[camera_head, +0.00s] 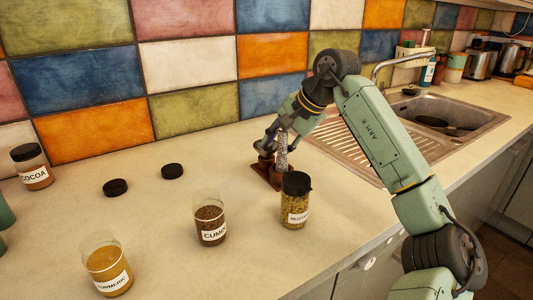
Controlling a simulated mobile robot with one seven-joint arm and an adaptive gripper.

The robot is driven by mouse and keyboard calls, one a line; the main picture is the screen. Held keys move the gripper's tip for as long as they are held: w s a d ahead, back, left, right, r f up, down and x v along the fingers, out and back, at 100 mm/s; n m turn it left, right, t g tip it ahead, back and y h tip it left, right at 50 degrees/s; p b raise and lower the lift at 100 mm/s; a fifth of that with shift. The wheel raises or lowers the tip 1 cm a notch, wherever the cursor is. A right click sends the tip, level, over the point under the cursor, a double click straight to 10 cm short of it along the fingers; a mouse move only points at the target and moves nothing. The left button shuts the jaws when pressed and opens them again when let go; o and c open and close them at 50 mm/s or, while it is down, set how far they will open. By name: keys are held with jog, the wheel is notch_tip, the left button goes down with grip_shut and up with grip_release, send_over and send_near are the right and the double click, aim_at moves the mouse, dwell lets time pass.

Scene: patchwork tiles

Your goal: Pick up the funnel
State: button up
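I cannot pick out a funnel with certainty. My gripper (280,142) is low over the counter near the tiled wall, pointing down. A silvery, speckled upright object (282,153) shows at its fingers, above a small reddish-brown stand (262,181). The fingers overlap this object in the picture; I cannot tell whether they grip it or are only around it. A green object (5,215) is cut off by the left edge, so its shape is unclear.
A mustard jar (295,205) with a black lid stands just in front of the stand. Open cumin (210,226) and turmeric (107,266) jars, a lidded cocoa jar (33,170) and two loose black lids (115,187) (172,171) are left. The sink (470,112) lies right.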

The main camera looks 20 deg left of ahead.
jog(key=shift+c, duration=0.4)
grip_shut()
